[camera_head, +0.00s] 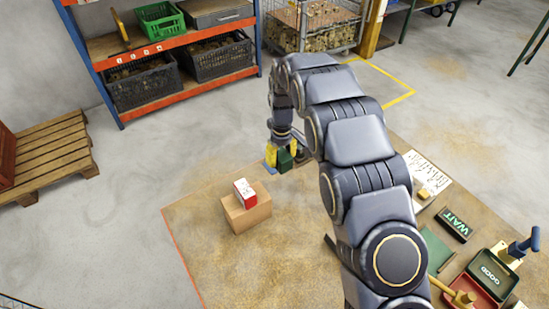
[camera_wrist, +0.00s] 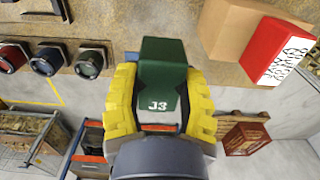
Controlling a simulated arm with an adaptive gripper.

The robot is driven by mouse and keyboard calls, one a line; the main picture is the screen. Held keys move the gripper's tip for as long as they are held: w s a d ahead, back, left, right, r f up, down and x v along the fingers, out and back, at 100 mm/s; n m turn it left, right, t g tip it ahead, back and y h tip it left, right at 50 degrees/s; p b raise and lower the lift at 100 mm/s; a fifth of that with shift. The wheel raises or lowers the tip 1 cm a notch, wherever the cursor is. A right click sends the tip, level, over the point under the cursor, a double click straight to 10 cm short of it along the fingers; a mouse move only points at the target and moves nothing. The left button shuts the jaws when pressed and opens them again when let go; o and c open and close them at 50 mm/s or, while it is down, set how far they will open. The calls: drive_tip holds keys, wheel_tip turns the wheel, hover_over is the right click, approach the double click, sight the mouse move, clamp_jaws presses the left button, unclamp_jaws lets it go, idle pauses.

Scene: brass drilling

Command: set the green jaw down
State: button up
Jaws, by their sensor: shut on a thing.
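The green jaw (camera_wrist: 160,78), marked J3, sits between the yellow fingers of my gripper (camera_wrist: 160,100) in the wrist view. The fingers are closed on its two sides. In the head view my gripper (camera_head: 278,156) is at the far edge of the worktable, with the green jaw (camera_head: 285,160) partly hidden by the fingers and arm. The tan worktable top (camera_head: 200,210) lies close to the jaw. I cannot tell whether the jaw touches it.
Several round-fronted dark items, one blue-ringed (camera_wrist: 47,60), line the table edge in the wrist view. The front-left tabletop is clear.

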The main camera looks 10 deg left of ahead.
drive_tip(key=w+a+f, duration=0.1)
drive_tip(key=w+f, duration=0.1)
drive_tip(key=w+a+f, duration=0.1)
drive_tip(key=w+f, duration=0.3)
drive_tip(key=w, duration=0.1)
drive_tip(key=shift+a, duration=0.4)
drive_tip(key=shift+w+a+f, duration=0.15)
drive_tip(key=shift+w+f, duration=0.05)
drive_tip(key=shift+w, duration=0.05)
drive_tip(key=shift+w+a+f, duration=0.1)
drive_tip(key=shift+w+f, duration=0.25)
drive_tip(key=shift+f, duration=0.05)
drive_tip(key=shift+f, duration=0.1)
drive_tip(key=shift+w+a+f, duration=0.1)
drive_tip(key=shift+w+f, duration=0.05)
drive_tip(key=shift+f, duration=1.55)
drive_tip(key=shift+f, duration=0.15)
